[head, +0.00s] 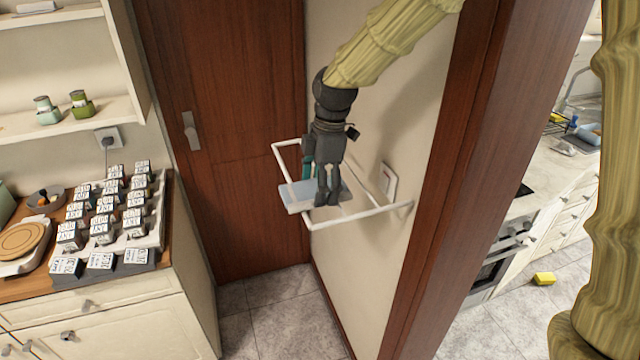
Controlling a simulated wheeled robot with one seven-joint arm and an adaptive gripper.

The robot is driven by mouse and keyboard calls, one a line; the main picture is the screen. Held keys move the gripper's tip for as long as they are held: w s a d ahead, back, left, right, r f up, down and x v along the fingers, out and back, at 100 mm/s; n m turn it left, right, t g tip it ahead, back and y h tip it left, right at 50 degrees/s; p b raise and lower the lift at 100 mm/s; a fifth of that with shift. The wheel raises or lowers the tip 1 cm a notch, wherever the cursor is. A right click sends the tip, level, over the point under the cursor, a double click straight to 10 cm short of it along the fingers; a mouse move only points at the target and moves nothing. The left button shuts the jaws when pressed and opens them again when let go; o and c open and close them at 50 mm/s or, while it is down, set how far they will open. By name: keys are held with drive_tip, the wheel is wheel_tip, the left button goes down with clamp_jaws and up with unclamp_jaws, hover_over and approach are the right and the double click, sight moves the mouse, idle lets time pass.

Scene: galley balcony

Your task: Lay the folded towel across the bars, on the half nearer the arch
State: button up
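The folded towel (297,196) is pale blue-white and shows flat on both sides of my gripper, at the outer part of the white bar rack (358,218). The rack sticks out from the wall between the brown door and the wood-framed arch (462,150). My gripper (327,203) points down, with its dark fingers in front of the towel and overlapping it in view. The fingers look close together, but I cannot tell whether they grip it. They hide its middle, and I cannot tell whether it rests on the bars. A small teal patch shows behind my gripper.
A wall switch (388,181) sits just above the rack. A counter (172,240) with several labelled blocks stands at left. The brown door (225,100) is behind the rack. Through the arch are a kitchen counter and a yellow object (544,278) on the floor.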

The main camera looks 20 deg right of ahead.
drive_tip(key=shift+f, duration=0.1)
drive_tip(key=o, duration=1.1)
drive_tip(key=shift+c, duration=0.2)
drive_tip(key=shift+r+p, duration=1.5)
drive_tip(key=shift+r+p, duration=1.75)
drive_tip(key=shift+r, duration=0.25)
